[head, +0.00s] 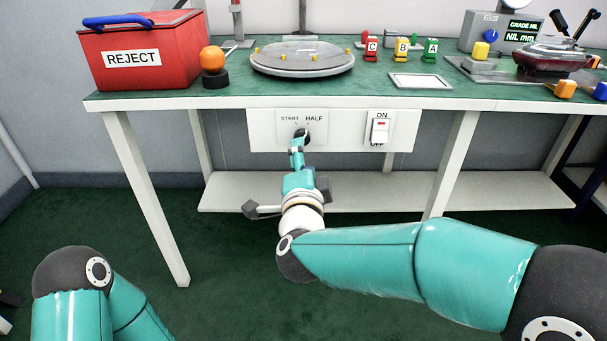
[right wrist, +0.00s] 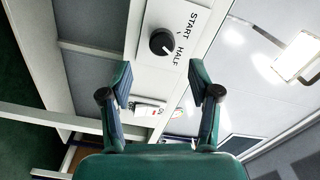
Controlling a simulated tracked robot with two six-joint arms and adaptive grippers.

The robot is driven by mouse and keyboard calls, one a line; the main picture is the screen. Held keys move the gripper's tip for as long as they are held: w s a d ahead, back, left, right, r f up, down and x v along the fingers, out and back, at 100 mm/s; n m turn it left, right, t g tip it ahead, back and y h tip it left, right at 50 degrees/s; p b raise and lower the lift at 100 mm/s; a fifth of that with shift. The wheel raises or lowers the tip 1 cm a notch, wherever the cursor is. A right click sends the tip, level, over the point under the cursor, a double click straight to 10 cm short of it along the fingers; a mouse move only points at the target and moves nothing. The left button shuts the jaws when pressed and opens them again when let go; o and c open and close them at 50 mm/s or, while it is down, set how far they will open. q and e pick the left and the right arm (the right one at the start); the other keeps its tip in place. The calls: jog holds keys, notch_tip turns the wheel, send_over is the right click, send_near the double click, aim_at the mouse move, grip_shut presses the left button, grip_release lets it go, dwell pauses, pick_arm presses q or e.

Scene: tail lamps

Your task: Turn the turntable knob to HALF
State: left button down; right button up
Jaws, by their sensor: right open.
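The turntable knob (head: 305,136) is black and sits on a white panel under the table edge, below the START and HALF labels. In the right wrist view the knob (right wrist: 162,42) shows whole, with a pale mark on its side towards HALF. My right gripper (head: 297,148) is in front of the knob and partly covers it in the head view. In the right wrist view its two fingers (right wrist: 160,76) are spread and empty, with the knob beyond the gap between them. The turntable (head: 302,60) is a grey disc with small yellow pegs. My left gripper is out of view.
An ON/OFF switch (head: 380,130) is right of the knob on the same panel. The table (head: 200,101) holds a red REJECT bin (head: 150,78), coloured lamps A, B and C, and a gauge (head: 503,32). A white lower shelf (head: 395,192) runs beneath.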

jog(key=shift+s, duration=2.4)
jog(key=shift+d, duration=0.1)
jog(key=w+d+f+g+h+p, duration=0.3)
jog(key=d+f+g, duration=0.2)
jog(key=d+f, duration=1.2)
jog(key=s+d+f+n+g+y+p, duration=0.1)
jog(key=s+f+n+g+y, duration=0.2)
jog(key=s+f, duration=0.7)
jog(key=s+f+n+g+y, duration=0.1)
jog(key=s+f+n+g, duration=0.35)
jog(key=f, duration=0.95)
jog(key=s+a+f+n+g+y, duration=0.1)
jog(key=s+a+n+g+y, duration=0.15)
jog(key=s, duration=0.55)
jog(key=s+a+f+n+g+y, duration=0.1)
jog(key=s+a+n+g, duration=0.2)
jog(key=s, duration=0.4)
notch_tip(320, 180, up, 38)
jog(key=p, duration=3.8)
jog(key=shift+w+a+m+t, duration=0.15)
jog(key=shift+w+m+t, duration=0.05)
jog(key=shift+m+t, duration=0.1)
